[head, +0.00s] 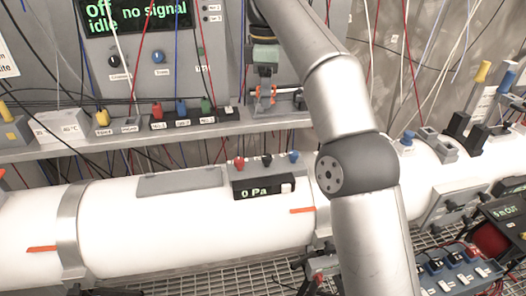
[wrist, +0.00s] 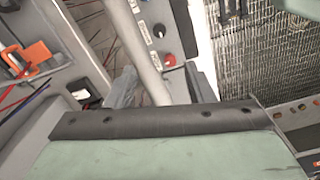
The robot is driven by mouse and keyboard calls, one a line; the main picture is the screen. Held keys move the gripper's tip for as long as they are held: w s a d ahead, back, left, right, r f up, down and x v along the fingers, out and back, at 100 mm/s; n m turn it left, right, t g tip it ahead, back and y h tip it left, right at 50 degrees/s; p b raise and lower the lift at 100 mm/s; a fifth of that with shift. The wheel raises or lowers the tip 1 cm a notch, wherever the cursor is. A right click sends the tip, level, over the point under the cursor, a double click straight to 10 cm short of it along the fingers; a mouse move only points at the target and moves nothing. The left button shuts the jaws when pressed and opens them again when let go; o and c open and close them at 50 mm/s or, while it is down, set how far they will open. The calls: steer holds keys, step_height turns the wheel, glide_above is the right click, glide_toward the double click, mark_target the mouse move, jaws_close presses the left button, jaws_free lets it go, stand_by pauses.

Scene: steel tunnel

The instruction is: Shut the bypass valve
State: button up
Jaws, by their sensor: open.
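My gripper (head: 264,80) hangs at the back shelf in the head view, small and partly blended with the parts behind it. In the wrist view its two grey fingers (wrist: 162,86) stand apart, with a light grey tube or bar beyond the gap. An orange part (head: 265,93) shows just below my gripper in the head view. An orange handle-like part (wrist: 32,55) sits in a grey bracket at the left of the wrist view, outside the fingers. No part carries a readable bypass valve label, so I cannot tell for certain which one is the valve.
A white pipe (head: 120,222) crosses the front, carrying a 0 Pa readout (head: 262,190). A shelf (head: 60,150) holds small boxes with coloured plugs. A panel (head: 165,60) reads "off idle no signal". Many thin cables hang around. A red knob (wrist: 170,60) shows in the wrist view.

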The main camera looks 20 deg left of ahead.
mark_target(266, 156)
step_height(266, 156, down, 17)
steer(key=b, duration=0.6)
steer(key=shift+c, duration=0.3)
steer(key=c, duration=0.9)
